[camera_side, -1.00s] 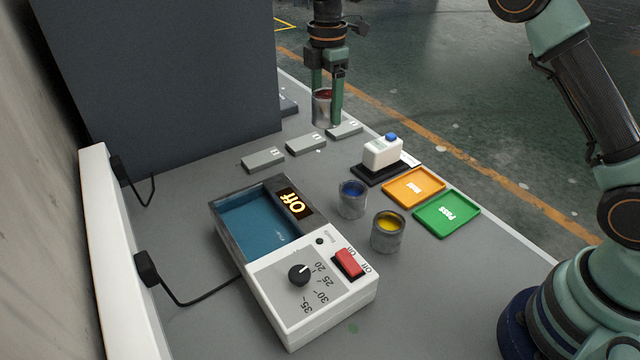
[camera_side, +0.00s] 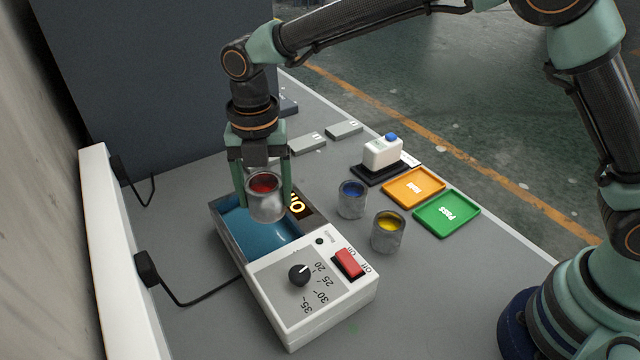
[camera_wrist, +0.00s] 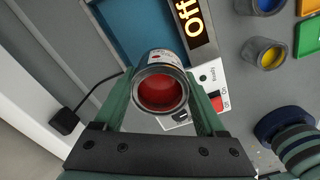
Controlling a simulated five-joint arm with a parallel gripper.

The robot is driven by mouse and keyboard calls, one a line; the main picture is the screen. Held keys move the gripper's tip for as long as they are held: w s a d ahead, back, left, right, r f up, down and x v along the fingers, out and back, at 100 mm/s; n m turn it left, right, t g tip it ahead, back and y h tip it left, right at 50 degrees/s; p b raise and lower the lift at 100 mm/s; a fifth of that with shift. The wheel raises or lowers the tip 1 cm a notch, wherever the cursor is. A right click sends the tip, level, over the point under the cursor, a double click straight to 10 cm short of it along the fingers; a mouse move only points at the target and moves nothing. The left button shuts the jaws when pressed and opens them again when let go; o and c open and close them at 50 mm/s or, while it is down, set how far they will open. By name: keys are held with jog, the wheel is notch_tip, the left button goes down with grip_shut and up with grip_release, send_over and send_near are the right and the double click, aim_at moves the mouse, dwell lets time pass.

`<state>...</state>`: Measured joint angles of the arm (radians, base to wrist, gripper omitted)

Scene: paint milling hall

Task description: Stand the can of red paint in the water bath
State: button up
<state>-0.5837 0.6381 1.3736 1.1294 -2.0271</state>
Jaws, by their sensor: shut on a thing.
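The can of red paint (camera_side: 265,200) is an open metal can, upright between the fingers of my gripper (camera_side: 265,190), which is shut on it. In the side view it is held above the water bath (camera_side: 222,232), in front of part of the bath's display. The bath is a white and grey box with a blue basin and a display reading "Off". In the wrist view the red can (camera_wrist: 160,92) sits between the fingers, with the blue basin (camera_wrist: 135,35) beyond it. I cannot tell its exact height above the basin.
A can of blue paint (camera_side: 352,199) and a can of yellow paint (camera_side: 388,232) stand right of the bath. A cable runs left of the bath.

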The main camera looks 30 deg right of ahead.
jog(key=shift+s+a+f+n, duration=0.3)
jog(key=shift+s+a+f, duration=0.1)
jog(key=shift+s, duration=0.1)
jog(key=shift+f, duration=3.2)
jog(key=shift+f, duration=0.55)
jog(key=o, duration=1.5)
